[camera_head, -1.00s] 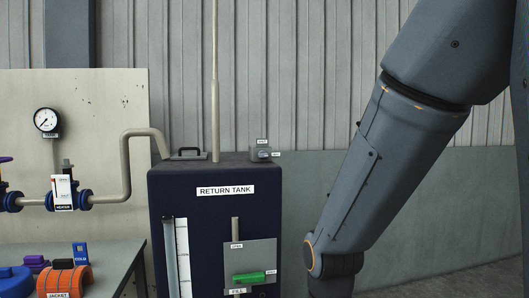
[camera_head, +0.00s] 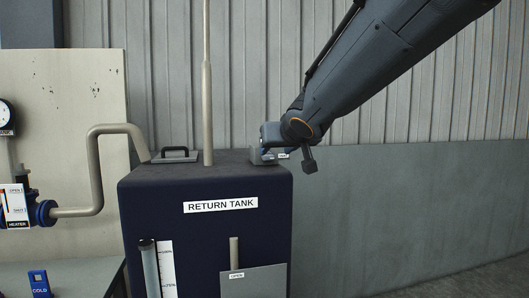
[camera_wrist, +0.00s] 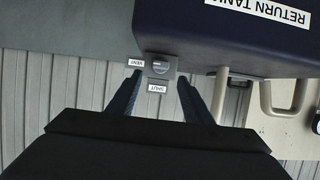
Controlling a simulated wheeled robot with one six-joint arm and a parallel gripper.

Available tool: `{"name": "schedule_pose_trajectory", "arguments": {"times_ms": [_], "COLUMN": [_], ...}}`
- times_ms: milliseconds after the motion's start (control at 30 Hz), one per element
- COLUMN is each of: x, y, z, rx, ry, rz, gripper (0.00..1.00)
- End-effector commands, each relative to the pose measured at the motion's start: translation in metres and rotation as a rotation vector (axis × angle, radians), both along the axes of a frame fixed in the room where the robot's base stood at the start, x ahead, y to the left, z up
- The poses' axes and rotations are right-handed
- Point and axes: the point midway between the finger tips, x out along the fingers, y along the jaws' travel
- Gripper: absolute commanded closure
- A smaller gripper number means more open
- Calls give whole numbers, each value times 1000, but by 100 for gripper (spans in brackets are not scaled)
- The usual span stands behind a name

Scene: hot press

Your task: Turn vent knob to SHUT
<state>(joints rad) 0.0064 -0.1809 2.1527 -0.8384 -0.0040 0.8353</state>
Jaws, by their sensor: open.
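The vent knob (camera_wrist: 160,68) is a small grey round knob with a bar across it, on a grey box on top of the dark blue return tank (camera_head: 205,235). In the wrist view, which is upside down, the VENT label (camera_wrist: 136,62) is left of the knob and the SHUT label (camera_wrist: 156,88) is just below it. The bar lies roughly across the picture, in line with the VENT side. My gripper (camera_wrist: 160,80) is open, its two fingers on either side of the knob, apart from it. In the head view the knob box (camera_head: 262,157) is partly hidden under my gripper.
A black handle (camera_head: 175,155) and a tall pale pipe (camera_head: 207,95) stand on the tank top to the left of the knob. A bent pipe (camera_head: 97,170) joins the tank at left. The space right of the tank is clear.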

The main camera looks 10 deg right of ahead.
Motion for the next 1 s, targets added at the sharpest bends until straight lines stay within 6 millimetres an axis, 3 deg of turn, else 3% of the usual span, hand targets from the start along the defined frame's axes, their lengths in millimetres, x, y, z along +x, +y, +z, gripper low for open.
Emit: {"name": "schedule_pose_trajectory", "arguments": {"times_ms": [500, 933, 1000], "x": [63, 72, 72], "y": [1, 1, 1], "z": [-25, -27, -27], "rx": [2, 2, 2], "ry": [-5, -6, -6], "rz": [3, 2, 2], "gripper": [54, 54, 66]}}
